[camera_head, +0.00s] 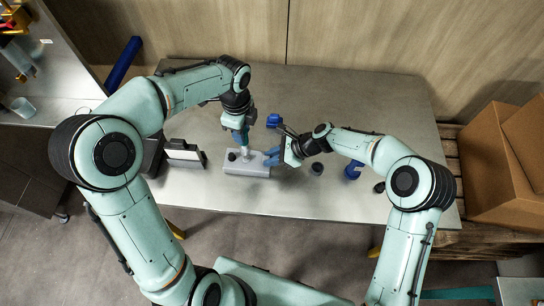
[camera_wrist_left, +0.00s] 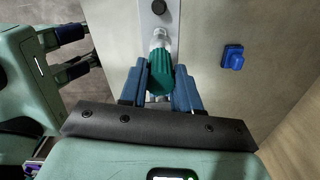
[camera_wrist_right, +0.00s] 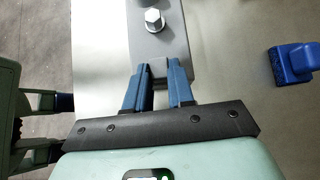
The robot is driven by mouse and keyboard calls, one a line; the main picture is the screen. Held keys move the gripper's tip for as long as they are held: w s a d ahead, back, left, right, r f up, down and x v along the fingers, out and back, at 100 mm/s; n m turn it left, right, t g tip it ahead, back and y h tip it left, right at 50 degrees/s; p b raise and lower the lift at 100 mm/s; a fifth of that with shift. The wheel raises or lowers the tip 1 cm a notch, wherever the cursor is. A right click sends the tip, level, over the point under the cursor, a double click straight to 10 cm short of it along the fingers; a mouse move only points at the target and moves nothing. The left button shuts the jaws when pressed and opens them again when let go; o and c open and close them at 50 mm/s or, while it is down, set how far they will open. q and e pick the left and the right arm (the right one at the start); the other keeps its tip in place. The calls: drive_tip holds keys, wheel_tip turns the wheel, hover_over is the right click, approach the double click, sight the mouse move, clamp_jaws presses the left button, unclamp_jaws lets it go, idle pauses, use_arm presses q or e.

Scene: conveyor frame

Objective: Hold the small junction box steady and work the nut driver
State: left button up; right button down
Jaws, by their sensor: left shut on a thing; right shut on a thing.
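The grey junction box (camera_head: 238,169) lies on the metal table, with a black round knob (camera_head: 231,156) near its left end. My left gripper (camera_head: 241,130) is above it, shut on the nut driver's teal handle (camera_wrist_left: 160,78). The driver's pale shaft (camera_wrist_left: 160,40) points to the box; whether its tip sits on a nut is unclear. My right gripper (camera_head: 274,158) is shut on the right end of the box. In the right wrist view, the box (camera_wrist_right: 160,45) runs up from between the fingers, with a bright hex part (camera_wrist_right: 153,20) on it.
A blue block (camera_head: 273,120) lies behind my right gripper, and another blue part (camera_head: 353,170) lies to the right near a dark cylinder (camera_head: 317,168). A grey-and-white stand (camera_head: 184,155) is left of the box. A cardboard carton (camera_head: 505,165) stands beyond the table's right edge. The table's back right is clear.

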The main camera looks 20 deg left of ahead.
drive_tip(key=shift+s+d+f, duration=0.2)
drive_tip(key=shift+d+f, duration=0.05)
drive_tip(key=shift+f, duration=0.25)
drive_tip(key=c, duration=0.9)
unclamp_jaws()
drive_tip(key=v, duration=1.2)
drive_tip(key=shift+w+a+r, duration=0.15)
drive_tip(key=shift+w+r, duration=0.1)
drive_tip(key=shift+r, duration=0.25)
